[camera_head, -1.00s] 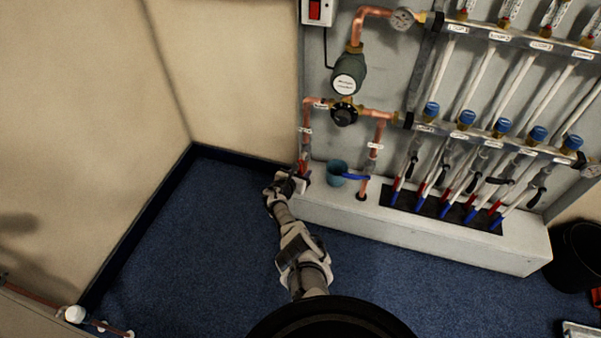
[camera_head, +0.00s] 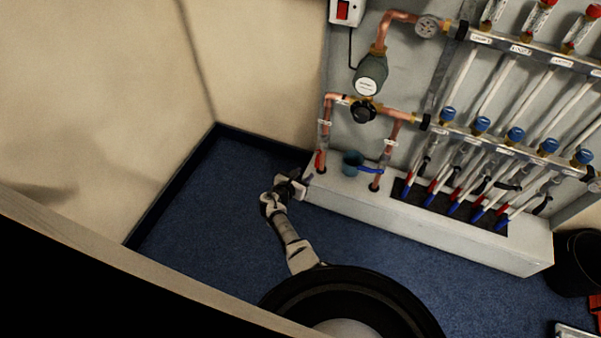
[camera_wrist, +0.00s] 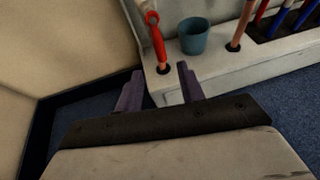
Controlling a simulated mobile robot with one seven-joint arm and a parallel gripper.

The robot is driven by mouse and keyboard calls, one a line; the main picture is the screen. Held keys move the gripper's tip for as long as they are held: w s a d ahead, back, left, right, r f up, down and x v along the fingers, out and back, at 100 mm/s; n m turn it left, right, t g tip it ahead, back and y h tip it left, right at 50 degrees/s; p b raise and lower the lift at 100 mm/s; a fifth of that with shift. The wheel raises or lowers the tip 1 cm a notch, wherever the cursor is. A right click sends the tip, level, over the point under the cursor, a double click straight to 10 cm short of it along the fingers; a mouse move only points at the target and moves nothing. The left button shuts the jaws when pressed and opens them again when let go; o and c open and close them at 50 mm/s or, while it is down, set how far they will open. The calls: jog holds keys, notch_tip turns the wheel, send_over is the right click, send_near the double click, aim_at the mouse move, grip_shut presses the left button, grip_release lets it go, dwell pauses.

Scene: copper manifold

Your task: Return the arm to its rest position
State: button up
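My arm (camera_head: 285,230) reaches from my base toward the white plinth under the copper manifold. My gripper (camera_head: 302,184) is at the left end of the plinth, low in front of the left copper pipe. In the wrist view my gripper (camera_wrist: 160,90) shows two purple-grey fingers spread apart with nothing between them. A red lever handle (camera_wrist: 157,42) on the left pipe stands beyond the fingers, apart from them. The red handle also shows in the head view (camera_head: 319,160).
A blue-green cup (camera_head: 351,163) stands on the plinth (camera_head: 430,225) beside a blue lever (camera_head: 370,170). Several pipes rise to the manifold on the right. A black bin (camera_head: 578,262) is at far right. A pale-edged dark surface (camera_head: 120,270) fills the lower left. Blue carpet is clear left of the arm.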

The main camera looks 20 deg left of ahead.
jog(key=shift+s+a+r, duration=0.1)
jog(key=shift+s+r, duration=0.15)
jog(key=shift+s, duration=0.45)
